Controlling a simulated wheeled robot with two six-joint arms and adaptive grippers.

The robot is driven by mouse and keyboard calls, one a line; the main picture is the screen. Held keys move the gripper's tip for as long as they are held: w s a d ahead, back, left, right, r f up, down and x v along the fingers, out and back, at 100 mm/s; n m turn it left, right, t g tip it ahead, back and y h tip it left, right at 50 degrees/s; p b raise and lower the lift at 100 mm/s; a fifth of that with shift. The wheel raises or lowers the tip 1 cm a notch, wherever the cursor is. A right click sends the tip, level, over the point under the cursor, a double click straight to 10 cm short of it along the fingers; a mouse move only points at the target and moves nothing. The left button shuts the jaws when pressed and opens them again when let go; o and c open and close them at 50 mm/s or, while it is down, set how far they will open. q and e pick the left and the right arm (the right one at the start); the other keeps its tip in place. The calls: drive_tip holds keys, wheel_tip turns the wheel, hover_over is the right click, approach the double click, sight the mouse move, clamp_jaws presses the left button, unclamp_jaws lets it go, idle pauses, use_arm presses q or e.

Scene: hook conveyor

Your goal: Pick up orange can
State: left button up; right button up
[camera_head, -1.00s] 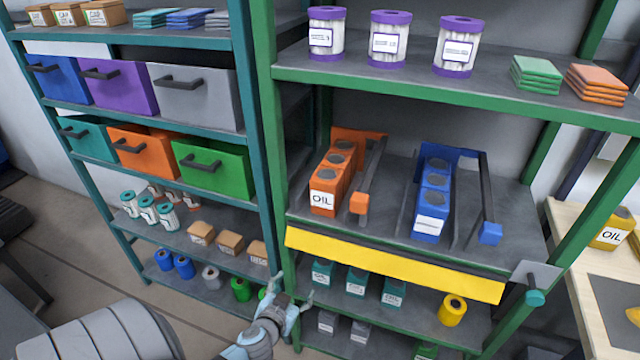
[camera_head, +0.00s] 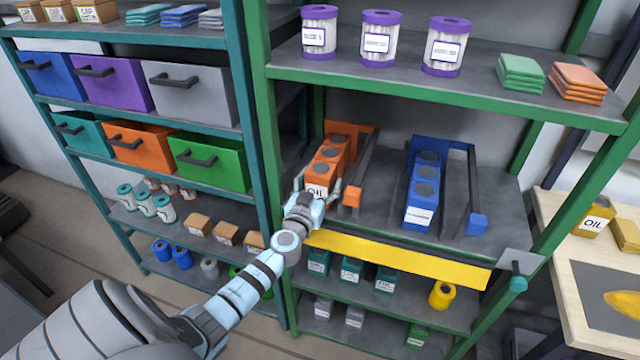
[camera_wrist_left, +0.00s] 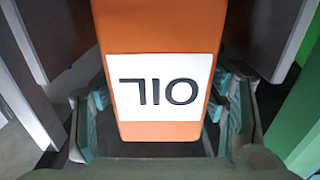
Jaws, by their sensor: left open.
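Orange oil cans stand in a row in an orange dispenser on the right rack's middle shelf. The front orange can (camera_head: 315,187) carries a white OIL label. My left gripper (camera_head: 318,196) is at this front can, with its fingers open on either side of it. In the left wrist view the orange can (camera_wrist_left: 160,125) fills the middle, its label upside down. The open left gripper (camera_wrist_left: 160,125) has one finger on each side of the can, and gaps show beside it. My right gripper is not in view.
A blue dispenser with blue cans (camera_head: 423,190) stands to the right on the same shelf. A yellow board (camera_head: 400,262) runs along the shelf's front edge. Grey rails (camera_wrist_left: 45,45) flank the can.

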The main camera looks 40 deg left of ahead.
use_arm(q)
drive_tip(key=shift+w+a+f, duration=0.1)
drive_tip(key=shift+w+f, duration=0.05)
drive_tip(key=shift+w, duration=0.2)
drive_tip(key=c, duration=1.3)
